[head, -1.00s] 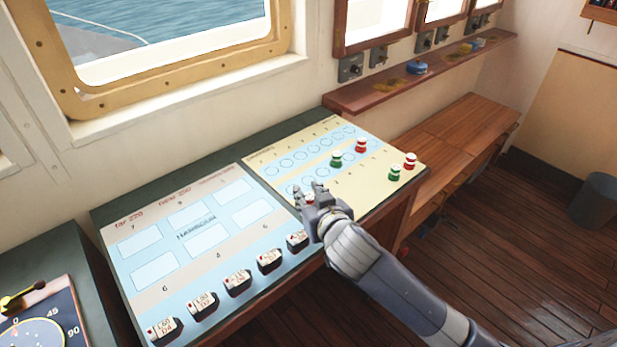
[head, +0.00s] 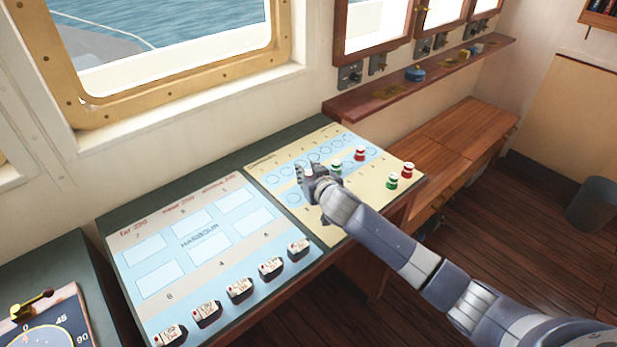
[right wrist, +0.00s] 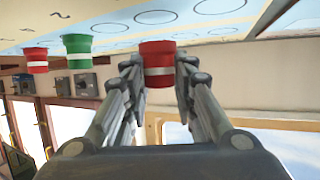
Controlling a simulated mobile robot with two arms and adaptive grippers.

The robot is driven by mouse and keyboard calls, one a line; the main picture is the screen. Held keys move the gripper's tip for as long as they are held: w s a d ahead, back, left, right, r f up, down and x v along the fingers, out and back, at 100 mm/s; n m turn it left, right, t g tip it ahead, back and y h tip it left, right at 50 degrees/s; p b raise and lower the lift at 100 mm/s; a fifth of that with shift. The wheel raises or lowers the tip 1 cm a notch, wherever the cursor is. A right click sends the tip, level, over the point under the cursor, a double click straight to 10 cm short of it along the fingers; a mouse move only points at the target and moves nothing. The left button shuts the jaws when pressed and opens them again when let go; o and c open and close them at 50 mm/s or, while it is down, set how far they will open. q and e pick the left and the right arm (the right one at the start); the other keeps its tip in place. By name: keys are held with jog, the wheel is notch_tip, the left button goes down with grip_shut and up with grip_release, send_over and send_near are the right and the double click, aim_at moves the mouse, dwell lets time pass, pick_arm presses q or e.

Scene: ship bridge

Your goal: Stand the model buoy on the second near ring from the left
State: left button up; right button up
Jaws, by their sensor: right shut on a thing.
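My right gripper (head: 308,177) is over the left part of the yellow chart board (head: 331,237). In the right wrist view its fingers are shut on a red model buoy (right wrist: 158,62). In the head view the held buoy is mostly hidden by the gripper. The board carries a far row of rings (head: 288,170) and a near row. The leftmost near ring (head: 295,198) shows empty beside the gripper. The gripper and arm cover the near rings just right of it. I cannot tell whether the buoy touches the board. My left gripper is not in view.
Other buoys stand on the board: green (head: 336,168), red (head: 360,153), green (head: 392,181) and red (head: 407,169). A harbour chart (head: 200,240) with several small blocks (head: 239,288) lies to the left. A wall shelf (head: 385,98) is behind.

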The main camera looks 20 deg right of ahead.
jog(key=shift+f, duration=1.05)
jog(key=shift+f, duration=0.15)
jog(key=o, duration=0.8)
jog(key=shift+r, duration=0.2)
jog(key=b+v, duration=0.1)
jog(key=v, duration=1.1)
